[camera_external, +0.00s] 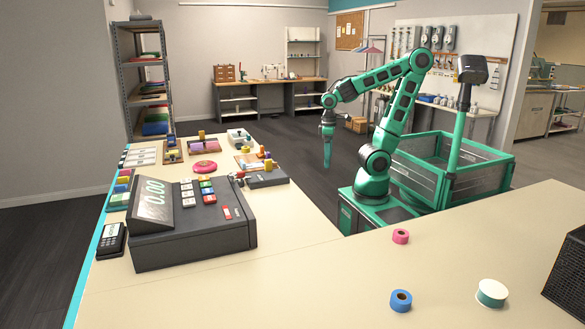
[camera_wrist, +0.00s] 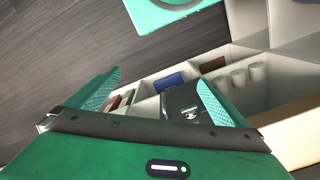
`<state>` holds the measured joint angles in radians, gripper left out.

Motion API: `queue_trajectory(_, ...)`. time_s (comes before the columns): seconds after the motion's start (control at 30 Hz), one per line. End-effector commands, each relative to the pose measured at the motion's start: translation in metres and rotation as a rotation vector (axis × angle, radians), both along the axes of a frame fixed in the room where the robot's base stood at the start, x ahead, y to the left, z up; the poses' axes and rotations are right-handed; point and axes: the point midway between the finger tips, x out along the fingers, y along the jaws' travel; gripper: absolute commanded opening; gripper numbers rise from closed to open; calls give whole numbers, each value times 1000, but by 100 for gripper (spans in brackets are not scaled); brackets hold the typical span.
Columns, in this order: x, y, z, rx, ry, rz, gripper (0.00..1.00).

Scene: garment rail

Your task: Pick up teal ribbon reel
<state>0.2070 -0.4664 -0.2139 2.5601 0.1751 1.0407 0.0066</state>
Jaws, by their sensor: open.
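The teal ribbon reel (camera_external: 491,293) lies flat on the near counter at the lower right of the external view, with a white top face and a teal band around its side. My gripper (camera_external: 327,165) hangs pointing down over the floor gap beside the counter, far from the reel. In the wrist view its two teal-padded fingers (camera_wrist: 157,92) are spread apart with nothing held between them. The reel is not seen in the wrist view.
A blue reel (camera_external: 401,300) and a pink reel (camera_external: 400,236) lie on the same counter. A dark mesh box (camera_external: 567,275) stands at the right edge. A cash register (camera_external: 190,215) fills the left counter. Shelf compartments (camera_wrist: 238,55) show in the wrist view.

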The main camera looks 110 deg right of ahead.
Motion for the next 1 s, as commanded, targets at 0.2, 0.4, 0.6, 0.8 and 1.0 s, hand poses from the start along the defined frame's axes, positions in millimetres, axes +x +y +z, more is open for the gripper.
queue_trajectory(0.2, 0, 0, 0, 0, 0, 0, 100)
queue_trajectory(0.4, 0, 0, 0, 0, 0, 0, 100)
queue_trajectory(0.6, 0, 0, 0, 0, 0, 0, 67)
queue_trajectory(0.8, 0, 0, 0, 0, 0, 0, 66)
queue_trajectory(1.0, -13, 0, 13, -1, -17, -1, 66)
